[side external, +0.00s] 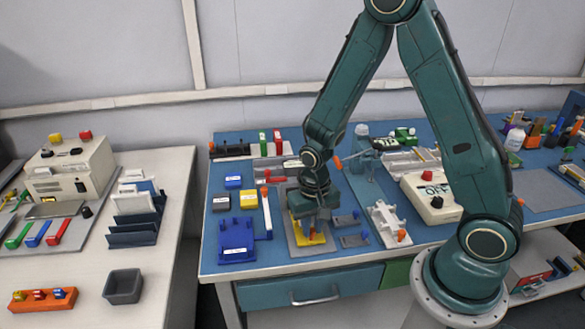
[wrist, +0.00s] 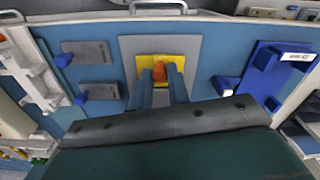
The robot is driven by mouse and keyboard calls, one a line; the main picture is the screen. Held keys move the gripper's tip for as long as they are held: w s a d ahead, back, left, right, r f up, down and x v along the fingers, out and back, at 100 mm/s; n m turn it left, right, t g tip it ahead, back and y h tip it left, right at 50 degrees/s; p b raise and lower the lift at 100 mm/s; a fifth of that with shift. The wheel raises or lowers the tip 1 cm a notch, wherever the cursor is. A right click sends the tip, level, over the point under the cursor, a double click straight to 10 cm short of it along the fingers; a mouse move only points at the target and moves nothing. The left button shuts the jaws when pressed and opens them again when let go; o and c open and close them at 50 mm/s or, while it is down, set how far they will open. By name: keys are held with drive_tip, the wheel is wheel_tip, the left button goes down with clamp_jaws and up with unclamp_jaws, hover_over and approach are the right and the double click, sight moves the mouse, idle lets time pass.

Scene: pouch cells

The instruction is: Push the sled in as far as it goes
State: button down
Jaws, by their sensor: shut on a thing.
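A yellow plate (wrist: 190,63) with an orange knob (wrist: 159,71) lies on a grey base plate (wrist: 128,46). I take the yellow piece to be the sled, but the frames do not make this certain. My gripper (wrist: 160,78) points down with its two fingers on either side of the knob, shut on it. In the side view my gripper (side external: 310,228) is low over the yellow plate (side external: 318,239), which it partly hides. The grey base plate (side external: 292,226) shows around it. How far the yellow piece can travel cannot be told.
A blue fixture (side external: 237,240) stands left of the base plate. Small grey plates with blue knobs (side external: 353,240) and a white fixture (side external: 384,220) lie to the right. A switch box (side external: 431,197) is further right. The bench's front edge (side external: 290,266) is close.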

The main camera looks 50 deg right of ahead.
drive_tip(key=w+d, duration=0.6)
drive_tip(key=shift+w+d, duration=0.15)
drive_tip(key=shift+w, duration=0.05)
drive_tip(key=c, duration=1.3)
unclamp_jaws()
drive_tip(key=shift+r, duration=0.1)
drive_tip(key=shift+r, duration=0.4)
wheel_tip(320, 180, up, 13)
drive_tip(key=shift+f, duration=0.1)
drive_tip(key=shift+s, duration=0.1)
